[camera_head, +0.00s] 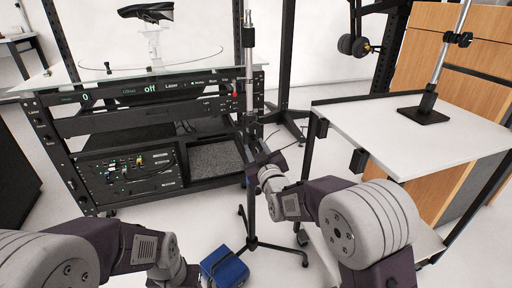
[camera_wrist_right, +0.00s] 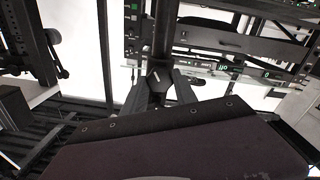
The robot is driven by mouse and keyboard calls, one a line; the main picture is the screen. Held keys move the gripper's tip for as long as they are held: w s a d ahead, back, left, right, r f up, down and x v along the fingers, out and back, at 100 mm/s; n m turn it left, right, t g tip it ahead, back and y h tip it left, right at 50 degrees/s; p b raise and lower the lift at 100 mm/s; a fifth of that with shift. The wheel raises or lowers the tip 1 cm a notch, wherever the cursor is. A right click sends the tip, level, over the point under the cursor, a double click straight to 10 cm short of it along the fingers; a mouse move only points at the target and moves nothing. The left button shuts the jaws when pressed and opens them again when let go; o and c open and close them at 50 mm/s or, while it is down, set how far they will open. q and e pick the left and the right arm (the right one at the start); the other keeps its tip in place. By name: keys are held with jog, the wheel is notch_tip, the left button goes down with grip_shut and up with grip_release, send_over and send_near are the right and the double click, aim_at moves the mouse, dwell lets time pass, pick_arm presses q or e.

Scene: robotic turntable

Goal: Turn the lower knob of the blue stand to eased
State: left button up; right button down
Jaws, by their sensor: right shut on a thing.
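The stand is a thin upright pole (camera_head: 250,210), silver above and black below, on a tripod base in the middle of the head view. A blue block-like bag (camera_head: 224,268) lies by its feet. My right gripper (camera_head: 254,146) reaches the pole at about mid-height. In the wrist view its two fingers (camera_wrist_right: 160,88) are shut on a dark knob (camera_wrist_right: 158,76) with a small pale mark, in front of the pole. The knob's setting is not readable. In the head view the gripper hides this knob.
A black equipment rack (camera_head: 130,115) with a glass top (camera_head: 190,62) and turntable stands close behind and left of the pole. A white table (camera_head: 415,130) with a small metal stand (camera_head: 428,108) is on the right. Open floor lies between them.

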jog(key=n+p, duration=0.1)
jog(key=n, duration=0.5)
jog(key=shift+n, duration=0.3)
jog(key=n+p, duration=0.1)
jog(key=n, duration=0.3)
jog(key=shift+n, duration=0.4)
jog(key=shift+f+p, duration=0.1)
jog(key=shift+p, duration=0.2)
jog(key=c, duration=1)
grip_release()
jog(key=shift+o, duration=0.2)
